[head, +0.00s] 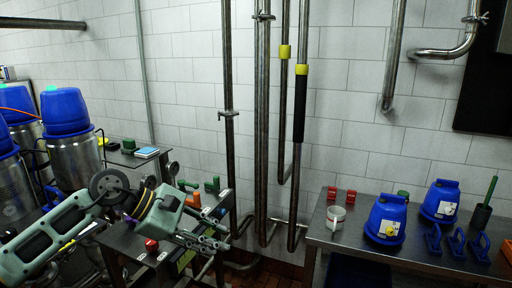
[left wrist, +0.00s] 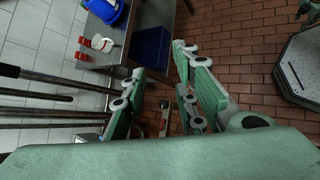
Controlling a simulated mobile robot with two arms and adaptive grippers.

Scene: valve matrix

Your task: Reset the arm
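My left gripper (head: 212,241) is at the lower middle of the head view, with my green left arm coming in from the left. It is empty, in front of the steel frame. In the left wrist view, the left gripper's fingers (left wrist: 158,62) stand apart with nothing between them; the brick floor shows beyond. Valve handles sit on the steel frame (head: 225,200) behind the gripper: a green one (head: 213,185) and an orange one (head: 194,199). The arm and gripper hide part of this frame. My right gripper shows in neither view.
Vertical pipes (head: 263,120) run along the tiled wall. Steel canisters with blue lids (head: 66,110) stand at the left. A blue bin (left wrist: 152,47) is under the table.

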